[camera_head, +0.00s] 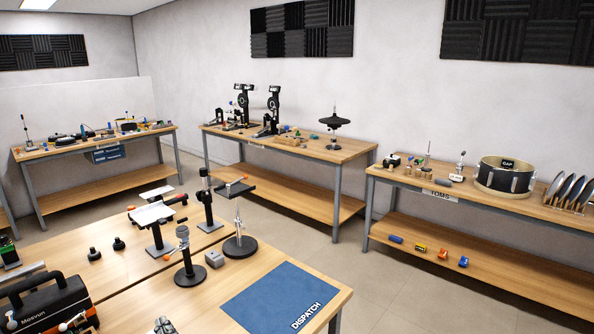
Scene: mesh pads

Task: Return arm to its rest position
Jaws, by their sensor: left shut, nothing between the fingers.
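My left gripper (163,325) shows only as a small grey and black tip at the bottom edge of the head view. It is shut and empty, over the near wooden table (120,295). It is left of the blue mat marked DISPATCH (280,297) and right of the black case (45,302). The rest of that arm is out of frame. My right gripper is not in view.
Several black stands, including one with a round base (240,246), and a grey block (215,258) stand on the near table. The mat is bare. Workbenches with drum parts, including a drum (505,178), line the walls. Floor (400,285) is clear between.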

